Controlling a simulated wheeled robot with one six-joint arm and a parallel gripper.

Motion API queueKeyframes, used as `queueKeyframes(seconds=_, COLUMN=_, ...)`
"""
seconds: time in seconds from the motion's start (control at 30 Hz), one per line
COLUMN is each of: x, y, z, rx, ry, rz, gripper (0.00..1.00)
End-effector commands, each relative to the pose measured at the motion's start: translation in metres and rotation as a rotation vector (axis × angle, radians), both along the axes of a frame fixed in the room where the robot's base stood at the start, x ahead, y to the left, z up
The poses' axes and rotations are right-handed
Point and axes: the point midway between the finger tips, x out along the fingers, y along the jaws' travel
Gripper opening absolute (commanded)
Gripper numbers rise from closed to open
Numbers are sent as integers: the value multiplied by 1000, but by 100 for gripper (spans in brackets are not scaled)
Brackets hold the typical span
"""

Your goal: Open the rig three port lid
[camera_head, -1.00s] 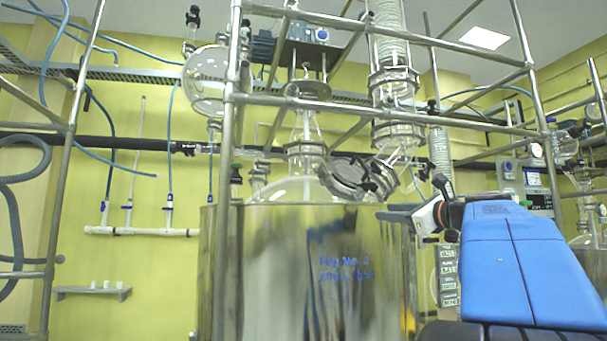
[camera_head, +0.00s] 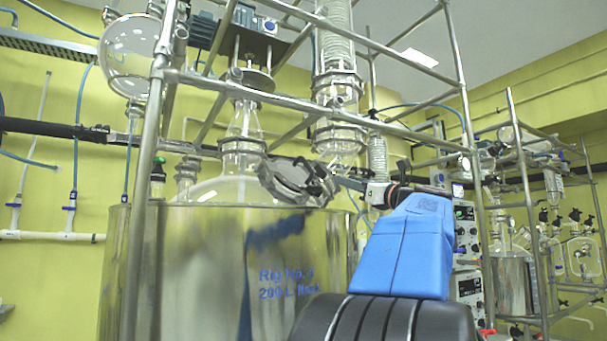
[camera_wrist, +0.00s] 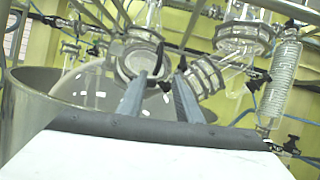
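The port lid (camera_head: 290,178) is a round, tilted disc with a metal clamp ring on the shoulder of the glass vessel (camera_head: 225,190). In the wrist view the lid (camera_wrist: 138,62) lies just past my left finger, with dark clamp parts around it. It looks closed. My gripper (camera_head: 340,182) reaches in from the right, close beside the lid's clamp. In the wrist view my gripper's two fingers (camera_wrist: 160,78) are apart, with a dark piece showing between and beyond the tips. I cannot tell whether they touch it.
The steel tank (camera_head: 190,270), with blue rig lettering, holds the vessel. Scaffold bars (camera_head: 300,100) cross in front and above. A glass column (camera_head: 338,90) stands close behind the lid. Another reactor rig (camera_head: 515,280) stands at the right.

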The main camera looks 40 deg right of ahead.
Motion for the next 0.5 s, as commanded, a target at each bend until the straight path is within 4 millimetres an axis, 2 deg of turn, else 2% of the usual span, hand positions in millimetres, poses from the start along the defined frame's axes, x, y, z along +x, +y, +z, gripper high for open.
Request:
queueKeyframes(seconds=0.13, x=1, y=-1, z=3, rx=3, ry=-4, rz=1, gripper=32)
queueKeyframes(seconds=0.27, x=11, y=-2, z=7, rx=3, ry=-4, rz=3, gripper=32)
queueKeyframes(seconds=0.5, x=43, y=-4, z=19, rx=3, ry=-4, rz=3, gripper=32)
